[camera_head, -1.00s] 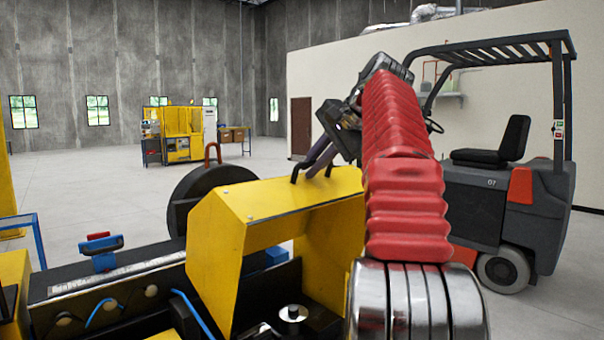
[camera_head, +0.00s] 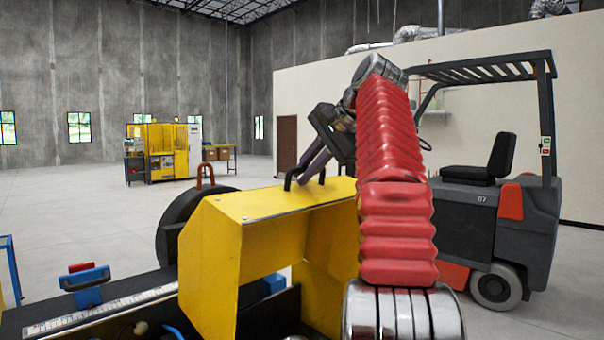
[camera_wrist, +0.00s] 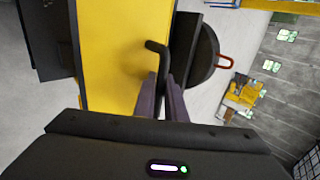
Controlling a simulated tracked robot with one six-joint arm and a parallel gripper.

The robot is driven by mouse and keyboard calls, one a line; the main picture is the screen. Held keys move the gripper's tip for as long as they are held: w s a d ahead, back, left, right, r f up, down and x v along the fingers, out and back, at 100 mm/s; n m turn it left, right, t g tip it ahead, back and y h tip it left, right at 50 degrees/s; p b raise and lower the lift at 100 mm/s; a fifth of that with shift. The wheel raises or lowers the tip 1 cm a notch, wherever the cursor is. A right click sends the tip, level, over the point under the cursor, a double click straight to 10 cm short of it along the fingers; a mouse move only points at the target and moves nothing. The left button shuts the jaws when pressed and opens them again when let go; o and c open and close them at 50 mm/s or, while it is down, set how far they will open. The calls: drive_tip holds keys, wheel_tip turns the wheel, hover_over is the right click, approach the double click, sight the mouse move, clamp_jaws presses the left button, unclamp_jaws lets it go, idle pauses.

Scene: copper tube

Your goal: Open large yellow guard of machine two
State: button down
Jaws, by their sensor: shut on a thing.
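The large yellow guard (camera_head: 275,205) stands over the machine in front of me, its hollow front side facing me. A black handle (camera_head: 303,171) is fixed on its top edge. My gripper (camera_head: 318,165) reaches over the guard from behind the red-sleeved arm and is shut on the handle. In the wrist view, the handle (camera_wrist: 157,50) runs between the dark fingers (camera_wrist: 163,100), beside the yellow guard (camera_wrist: 115,50). The part of the handle between the fingers is partly hidden.
A black disc with a red loop (camera_head: 205,175) sits left of the guard. A blue clamp (camera_head: 87,278) stands on the machine's bed at lower left. A forklift (camera_head: 490,210) is parked at right. Another yellow machine (camera_head: 165,150) stands far back, across open floor.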

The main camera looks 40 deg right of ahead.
drive_tip(key=shift+d+f, duration=0.1)
drive_tip(key=shift+d, duration=0.2)
drive_tip(key=c, duration=2.2)
unclamp_jaws()
drive_tip(key=shift+o, duration=0.5)
drive_tip(key=shift+a, duration=0.1)
drive_tip(key=shift+s, duration=0.1)
drive_tip(key=shift+v, duration=1.6)
drive_tip(key=s, duration=1.2)
drive_tip(key=shift+f, duration=0.1)
